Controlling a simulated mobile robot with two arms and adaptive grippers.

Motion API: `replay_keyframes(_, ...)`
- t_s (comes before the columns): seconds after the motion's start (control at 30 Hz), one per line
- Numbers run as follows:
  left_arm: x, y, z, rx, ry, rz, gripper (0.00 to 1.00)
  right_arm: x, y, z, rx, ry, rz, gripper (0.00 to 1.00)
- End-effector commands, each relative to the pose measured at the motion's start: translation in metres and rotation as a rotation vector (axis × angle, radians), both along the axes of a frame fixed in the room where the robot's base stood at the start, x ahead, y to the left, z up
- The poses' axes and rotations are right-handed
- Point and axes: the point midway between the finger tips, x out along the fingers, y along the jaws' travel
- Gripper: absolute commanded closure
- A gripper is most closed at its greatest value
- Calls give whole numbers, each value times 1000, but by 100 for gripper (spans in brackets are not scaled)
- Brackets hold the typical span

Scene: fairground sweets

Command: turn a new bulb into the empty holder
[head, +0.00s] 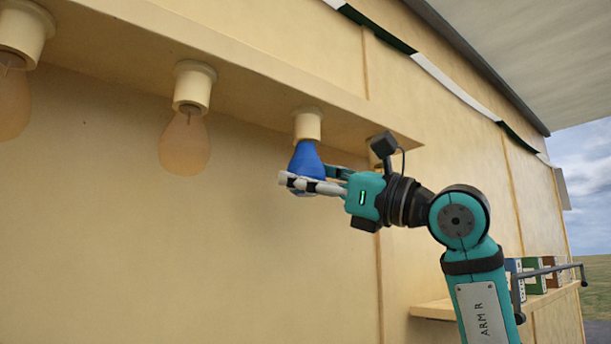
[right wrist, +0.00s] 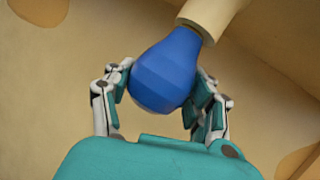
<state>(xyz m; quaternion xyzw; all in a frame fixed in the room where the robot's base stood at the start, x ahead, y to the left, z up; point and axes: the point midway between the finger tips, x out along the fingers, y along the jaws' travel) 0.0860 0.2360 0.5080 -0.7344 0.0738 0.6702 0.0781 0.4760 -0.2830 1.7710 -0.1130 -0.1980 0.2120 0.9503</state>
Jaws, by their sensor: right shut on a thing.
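A blue bulb (head: 306,160) is up at a cream holder (head: 307,124) under the beam in the head view. My right gripper (head: 312,184) is shut around the wide part of the bulb from the right. The right wrist view shows the blue bulb (right wrist: 164,72) between the two fingers of the gripper (right wrist: 163,88), with its narrow end meeting the holder (right wrist: 212,17). The bulb's base is hidden, and I cannot tell how far it sits inside. My left gripper is not in view.
Clear orange bulbs hang in holders to the left (head: 185,143), (head: 12,95). Another holder (head: 376,155) is partly hidden behind my right gripper. The wooden beam (head: 240,70) runs above. A shelf (head: 432,309) with several coloured boxes (head: 533,275) stands at lower right.

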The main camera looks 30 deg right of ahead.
Motion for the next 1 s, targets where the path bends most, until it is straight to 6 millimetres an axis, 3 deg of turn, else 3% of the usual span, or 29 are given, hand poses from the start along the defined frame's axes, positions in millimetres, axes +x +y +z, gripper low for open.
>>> replay_keyframes(0.27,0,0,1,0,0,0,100,0,0,-1,0,0,31,68)
replay_keyframes(0.3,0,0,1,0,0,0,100,0,0,-1,0,0,31,41)
replay_keyframes(0.5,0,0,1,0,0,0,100,0,0,-1,0,1,30,16)
replay_keyframes(0.83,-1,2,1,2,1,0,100,-3,-2,-1,0,1,29,16)
replay_keyframes(1.0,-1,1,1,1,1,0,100,-22,-14,-9,-1,-1,24,16)
